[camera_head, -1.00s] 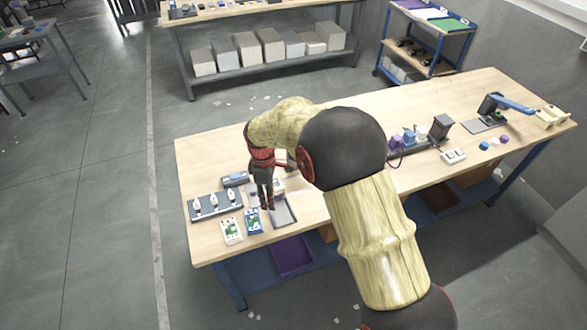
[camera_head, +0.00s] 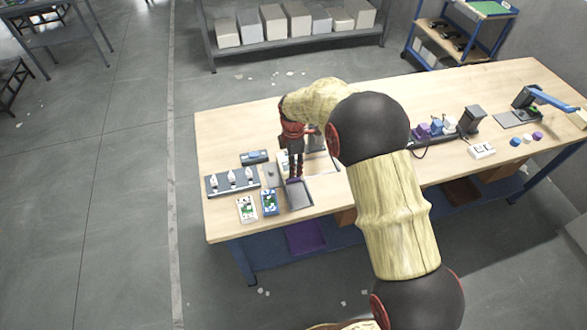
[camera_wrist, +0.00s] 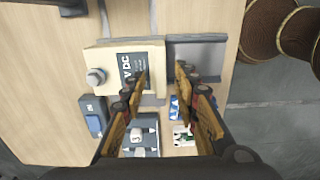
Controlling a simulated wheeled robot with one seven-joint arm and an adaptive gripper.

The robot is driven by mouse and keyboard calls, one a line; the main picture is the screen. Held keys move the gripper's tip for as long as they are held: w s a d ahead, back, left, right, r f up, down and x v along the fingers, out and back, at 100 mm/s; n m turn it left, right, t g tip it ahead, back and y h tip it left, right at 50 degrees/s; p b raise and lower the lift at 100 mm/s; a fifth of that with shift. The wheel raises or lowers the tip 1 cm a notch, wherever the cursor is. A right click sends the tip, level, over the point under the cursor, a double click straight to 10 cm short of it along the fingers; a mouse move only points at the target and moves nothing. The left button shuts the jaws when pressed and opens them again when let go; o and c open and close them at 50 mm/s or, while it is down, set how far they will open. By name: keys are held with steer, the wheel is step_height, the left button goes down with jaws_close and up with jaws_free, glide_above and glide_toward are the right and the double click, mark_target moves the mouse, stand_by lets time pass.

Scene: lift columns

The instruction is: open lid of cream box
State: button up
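The cream box (camera_wrist: 104,57) lies in the upper middle of the wrist view, with a round grey knob (camera_wrist: 96,77) and a dark label reading "V DC" (camera_wrist: 131,70). In the head view my gripper mostly hides it. My gripper (camera_wrist: 161,78) is open, its two fingers well apart with nothing between them. It also shows in the head view (camera_head: 294,178), pointing down over the table. In the wrist view the left fingertip overlaps the box's label edge; I cannot tell whether it touches. I cannot make out a separate lid.
A grey tray (camera_head: 300,196) lies right of the blue board (camera_head: 269,203) and white board (camera_head: 247,209). A dark rack with white pieces (camera_head: 232,181) and a blue-grey device (camera_head: 255,157) stand left. A power strip (camera_head: 437,132) lies farther right. The table's front edge is close.

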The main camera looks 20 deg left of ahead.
steer(key=shift+f, duration=0.85)
steer(key=shift+c, duration=1.4)
jaws_close()
